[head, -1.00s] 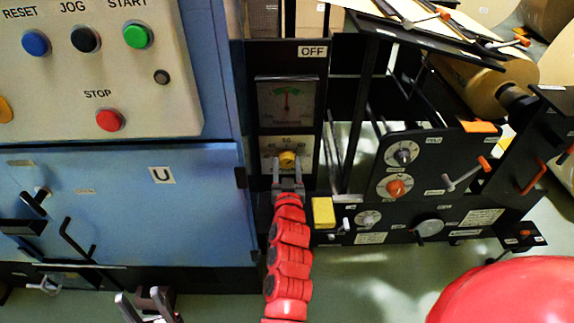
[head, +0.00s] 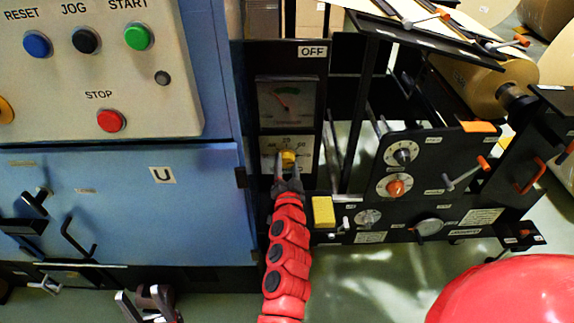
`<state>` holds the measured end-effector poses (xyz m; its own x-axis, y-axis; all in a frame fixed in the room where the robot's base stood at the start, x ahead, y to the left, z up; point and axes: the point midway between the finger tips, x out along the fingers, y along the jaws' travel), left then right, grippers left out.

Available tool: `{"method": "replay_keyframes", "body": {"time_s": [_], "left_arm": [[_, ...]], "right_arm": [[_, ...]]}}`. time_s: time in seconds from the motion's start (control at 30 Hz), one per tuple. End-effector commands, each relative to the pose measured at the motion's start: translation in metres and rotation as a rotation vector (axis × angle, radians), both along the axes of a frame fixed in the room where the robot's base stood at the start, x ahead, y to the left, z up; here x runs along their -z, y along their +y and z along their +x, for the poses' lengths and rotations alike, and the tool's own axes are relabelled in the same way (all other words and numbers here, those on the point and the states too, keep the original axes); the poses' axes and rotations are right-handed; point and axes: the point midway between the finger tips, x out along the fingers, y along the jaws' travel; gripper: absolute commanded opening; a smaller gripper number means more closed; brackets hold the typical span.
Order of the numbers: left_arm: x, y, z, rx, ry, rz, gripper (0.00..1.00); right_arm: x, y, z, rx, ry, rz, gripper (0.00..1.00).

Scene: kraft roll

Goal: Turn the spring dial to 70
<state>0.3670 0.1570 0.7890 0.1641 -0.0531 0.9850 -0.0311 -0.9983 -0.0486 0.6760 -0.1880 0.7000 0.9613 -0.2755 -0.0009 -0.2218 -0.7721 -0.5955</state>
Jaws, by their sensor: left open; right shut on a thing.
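A yellow dial knob (head: 287,157) sits on a light plate on a black upright panel, with small numbers around it that are hard to read. My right gripper (head: 287,168) is shut on the yellow knob from below, its fingers turned and hiding part of the plate. A gauge (head: 287,101) above the knob has a red needle tilted to the left. I cannot read a label that names the spring dial. My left gripper (head: 143,306) is open and empty at the bottom edge, away from the panel.
Two round dials, one grey-knobbed (head: 403,153) and one orange-knobbed (head: 396,187), sit on the black machine at right. A yellow block (head: 323,212) is close to my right wrist. A blue cabinet (head: 100,200) with a button panel (head: 90,75) stands at left.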

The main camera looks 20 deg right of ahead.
Motion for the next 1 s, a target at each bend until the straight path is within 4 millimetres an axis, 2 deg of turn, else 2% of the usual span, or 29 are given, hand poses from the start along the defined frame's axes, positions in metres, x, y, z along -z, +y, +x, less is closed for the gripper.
{"method": "replay_keyframes", "body": {"time_s": [0.33, 0.83, 0.87, 1.0], "left_arm": [[0.001, 0.0, 0.0, 0.0, 0.0, 0.0, 0.53], [0.0009, -0.0001, 0.0, 0.0, 0.0, 0.0, 0.53], [0.0009, 0.0, 0.0, 0.0, 0.0, 0.0, 0.53], [0.0009, 0.0, 0.0, 0.0, 0.0, 0.0, 0.53]], "right_arm": [[-0.0034, -0.0022, 0.0005, 0.004, -0.043, 0.124, 0.0], [-0.0043, -0.0024, 0.0007, 0.005, -0.05, 0.142, 0.0], [-0.0045, -0.0025, 0.0006, 0.005, -0.05, 0.142, 0.59], [-0.0046, -0.0027, 0.0007, 0.005, -0.049, 0.141, 0.84]]}}
